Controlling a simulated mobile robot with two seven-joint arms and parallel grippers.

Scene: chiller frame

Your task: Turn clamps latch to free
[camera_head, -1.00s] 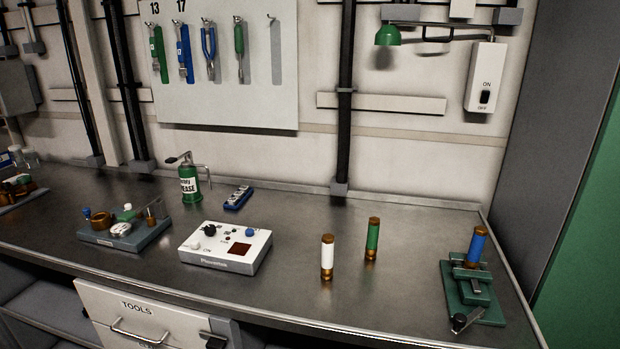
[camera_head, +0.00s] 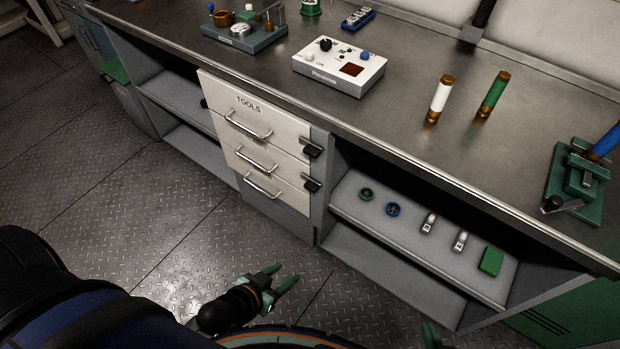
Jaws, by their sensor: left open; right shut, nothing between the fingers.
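The green clamp (camera_head: 562,182) stands on the bench top at the right edge of the head view. A blue cylinder (camera_head: 606,143) sits in it, tilted in the picture and cut off by the frame edge. The clamp's dark latch lever (camera_head: 552,204) sticks out at its front left, near the bench's front edge. My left gripper (camera_head: 286,275) is open and empty, low over the floor in front of the drawers, far from the clamp. Only a green tip of my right gripper (camera_head: 433,336) shows at the bottom edge; it is shut and well below the clamp.
A white control box (camera_head: 340,85) is further left. Below are a drawer unit (camera_head: 262,150) and an open shelf (camera_head: 375,222) with small parts. The bench's front edge lies between my grippers and the clamp.

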